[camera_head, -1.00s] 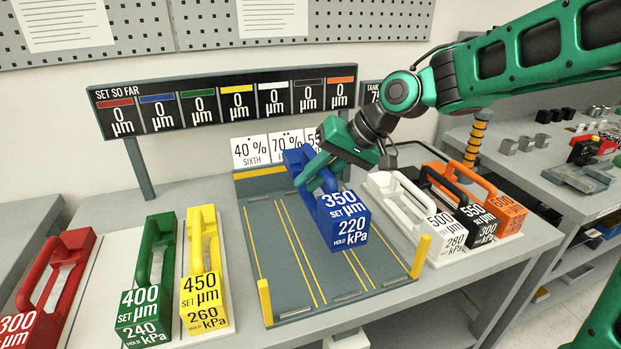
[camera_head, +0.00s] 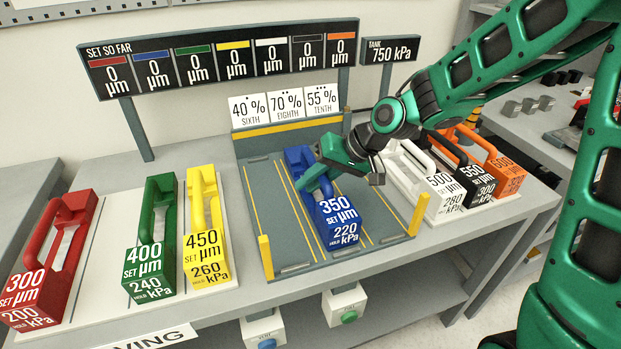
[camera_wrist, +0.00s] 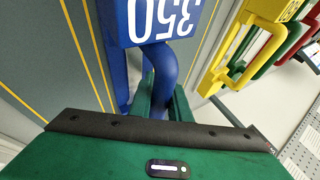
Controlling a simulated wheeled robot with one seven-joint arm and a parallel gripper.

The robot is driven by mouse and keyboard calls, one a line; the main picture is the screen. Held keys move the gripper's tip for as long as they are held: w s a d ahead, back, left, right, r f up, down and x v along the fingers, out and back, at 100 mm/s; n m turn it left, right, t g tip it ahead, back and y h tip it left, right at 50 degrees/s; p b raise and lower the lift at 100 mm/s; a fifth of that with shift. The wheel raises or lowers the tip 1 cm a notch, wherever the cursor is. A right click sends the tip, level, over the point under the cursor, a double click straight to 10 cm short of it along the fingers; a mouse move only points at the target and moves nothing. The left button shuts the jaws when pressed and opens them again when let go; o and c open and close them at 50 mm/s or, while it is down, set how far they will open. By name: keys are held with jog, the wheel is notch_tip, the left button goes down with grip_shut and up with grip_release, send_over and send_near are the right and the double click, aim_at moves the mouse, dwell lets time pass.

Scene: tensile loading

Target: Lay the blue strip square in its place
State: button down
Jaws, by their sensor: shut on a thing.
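The blue strip (camera_head: 338,222) is a long block with a raised handle, labelled 350 µm and 220 kPa. It is over the middle of the grey bed (camera_head: 262,205), which has yellow lines. It runs roughly along those lines, turned a little. My gripper (camera_head: 318,182) is shut on its handle from the right side. In the wrist view the blue strip (camera_wrist: 166,60) has its handle between my green fingers (camera_wrist: 160,98). Whether its underside touches the bed is hard to tell.
Red (camera_head: 50,255), green (camera_head: 152,240) and yellow (camera_head: 206,230) strips stand on the left tray. White (camera_head: 438,196), black (camera_head: 474,182) and orange (camera_head: 502,172) strips stand at right. Yellow posts (camera_head: 265,256) (camera_head: 418,214) mark the bed's front corners. A display board (camera_head: 225,68) stands behind.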

jog(key=shift+f, duration=0.2)
jog(key=c, duration=1.6)
grip_release()
jog(key=shift+o, duration=0.2)
jog(key=v, duration=1)
jog(key=shift+d+r, duration=0.25)
jog(key=shift+r, duration=0.05)
